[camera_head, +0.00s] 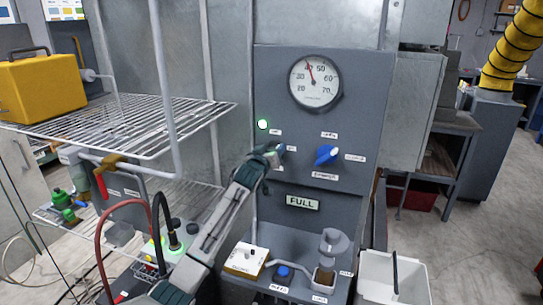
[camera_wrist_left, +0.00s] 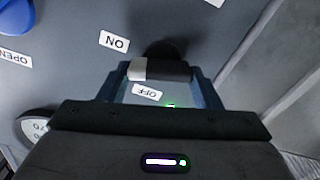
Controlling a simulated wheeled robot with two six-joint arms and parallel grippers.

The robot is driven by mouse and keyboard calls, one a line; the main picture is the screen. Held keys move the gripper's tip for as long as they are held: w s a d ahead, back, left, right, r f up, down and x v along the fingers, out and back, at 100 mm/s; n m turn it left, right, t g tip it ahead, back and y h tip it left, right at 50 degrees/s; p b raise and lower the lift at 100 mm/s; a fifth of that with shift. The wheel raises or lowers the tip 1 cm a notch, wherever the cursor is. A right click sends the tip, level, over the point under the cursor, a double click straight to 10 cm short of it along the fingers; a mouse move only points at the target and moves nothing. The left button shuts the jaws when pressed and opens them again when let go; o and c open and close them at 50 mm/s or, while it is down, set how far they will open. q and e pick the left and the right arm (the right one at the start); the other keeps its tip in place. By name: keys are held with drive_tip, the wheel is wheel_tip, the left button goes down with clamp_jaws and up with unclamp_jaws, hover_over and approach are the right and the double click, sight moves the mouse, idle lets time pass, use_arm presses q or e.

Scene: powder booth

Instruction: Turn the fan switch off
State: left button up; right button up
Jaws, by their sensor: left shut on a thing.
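The fan switch is a dark knob with a black and white handle, in the left wrist view (camera_wrist_left: 162,70). It sits on the grey control panel (camera_head: 345,100). My left gripper (camera_head: 277,150) is at the panel, below and right of a lit green lamp (camera_head: 262,124). In the left wrist view its two fingers (camera_wrist_left: 160,78) are on either side of the handle and shut on it. An ON label (camera_wrist_left: 114,41) and an OFF label (camera_wrist_left: 147,91) lie beside the switch. In the head view the gripper mostly hides the switch. My right gripper is not in view.
A blue knob (camera_head: 327,154) is right of my gripper, with a round gauge (camera_head: 314,82) above. A wire rack (camera_head: 130,128) with a yellow case (camera_head: 42,90) stands left. A ledge below holds a cream box (camera_head: 245,261) and a grey cup piece (camera_head: 333,243).

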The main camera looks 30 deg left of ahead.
use_arm(q)
drive_tip(key=shift+a+f+n+b, duration=0.15)
drive_tip(key=shift+n+b, duration=2.25)
drive_tip(key=shift+n, duration=1.2)
drive_tip(key=shift+a+n+b, duration=0.1)
drive_tip(key=shift+n+b, duration=2.3)
drive_tip(key=shift+n, duration=1.2)
drive_tip(key=o, duration=1)
drive_tip(key=shift+s, duration=0.15)
